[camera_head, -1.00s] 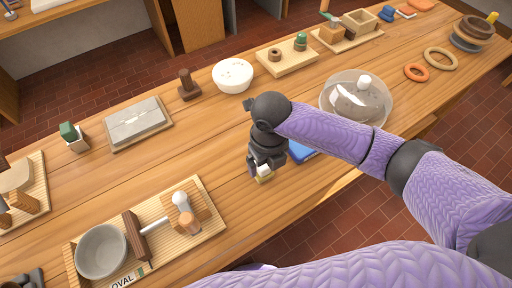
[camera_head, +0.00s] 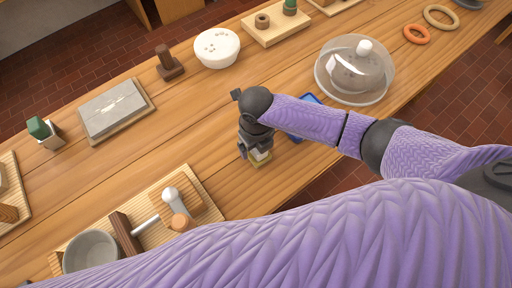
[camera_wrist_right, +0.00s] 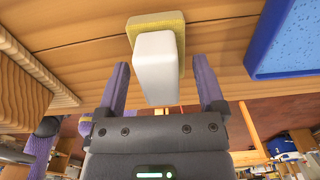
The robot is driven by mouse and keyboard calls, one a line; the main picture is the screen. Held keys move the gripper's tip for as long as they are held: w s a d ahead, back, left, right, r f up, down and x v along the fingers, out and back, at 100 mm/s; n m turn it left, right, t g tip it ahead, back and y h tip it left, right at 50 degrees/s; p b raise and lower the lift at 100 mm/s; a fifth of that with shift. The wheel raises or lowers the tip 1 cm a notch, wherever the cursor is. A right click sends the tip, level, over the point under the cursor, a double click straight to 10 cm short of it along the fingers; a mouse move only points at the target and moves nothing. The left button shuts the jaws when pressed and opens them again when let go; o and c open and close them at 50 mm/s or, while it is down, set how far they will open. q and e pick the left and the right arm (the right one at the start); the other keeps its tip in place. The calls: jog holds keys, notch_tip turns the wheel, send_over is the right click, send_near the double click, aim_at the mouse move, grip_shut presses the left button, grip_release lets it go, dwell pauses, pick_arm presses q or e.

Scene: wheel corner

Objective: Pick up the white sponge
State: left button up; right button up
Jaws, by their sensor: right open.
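The white sponge (camera_wrist_right: 156,62) is a pale block lying against a yellow pad or block (camera_wrist_right: 140,28), close to my right gripper. My right gripper (camera_wrist_right: 162,72) is open, with one dark finger on each side of the white sponge and a visible gap on both sides. In the head view the gripper (camera_head: 253,155) points down at the tabletop, and the white sponge (camera_head: 261,152) shows just by the fingers, above the yellow pad (camera_head: 261,162). The gripper partly hides them there. My left gripper is not seen.
A blue tray-like item (camera_wrist_right: 290,42) lies to the right of the sponge. A ribbed wooden board (camera_head: 208,185) with a grey bowl (camera_head: 91,250) is at lower left. A clear dome (camera_head: 340,85) stands at upper right. Bare wooden table (camera_head: 190,125) lies between.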

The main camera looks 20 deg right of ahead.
jog(key=shift+c, duration=0.3)
jog(key=shift+r, duration=0.1)
jog(key=c, duration=0.7)
grip_shut()
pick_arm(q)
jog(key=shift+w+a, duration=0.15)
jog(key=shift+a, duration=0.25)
